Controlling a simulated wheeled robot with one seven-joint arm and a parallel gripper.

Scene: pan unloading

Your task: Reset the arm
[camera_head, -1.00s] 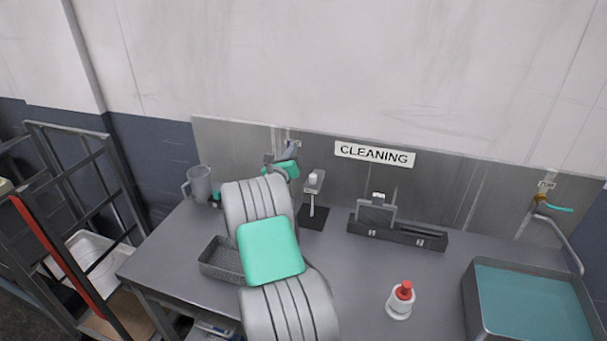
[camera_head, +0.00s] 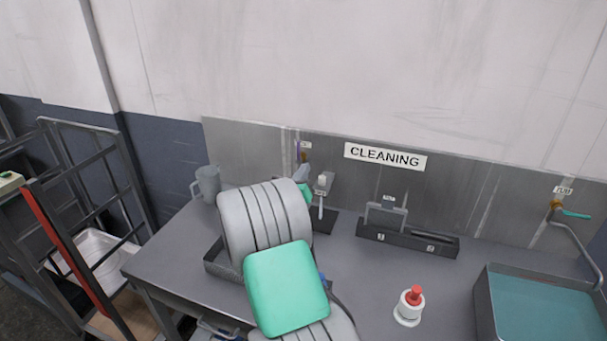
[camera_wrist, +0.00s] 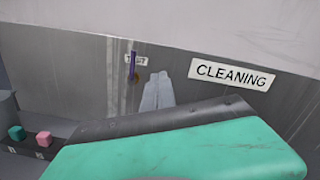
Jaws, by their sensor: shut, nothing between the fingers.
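My arm (camera_head: 266,222), grey with green panels, reaches over the metal table (camera_head: 190,240) toward the back panel. My gripper (camera_wrist: 157,92) shows in the wrist view as two grey fingers close together beyond a green and dark housing. It is shut and empty, in front of the metal back panel (camera_wrist: 90,75). In the head view the gripper is mostly hidden behind the arm.
A grey jug (camera_head: 207,184) stands at the table's back left. A dark tray (camera_head: 213,258) is partly behind my arm. A white bottle with a red top (camera_head: 409,307), a black holder (camera_head: 407,238) and a basin (camera_head: 540,305) are to the right. A rack (camera_head: 85,215) stands left.

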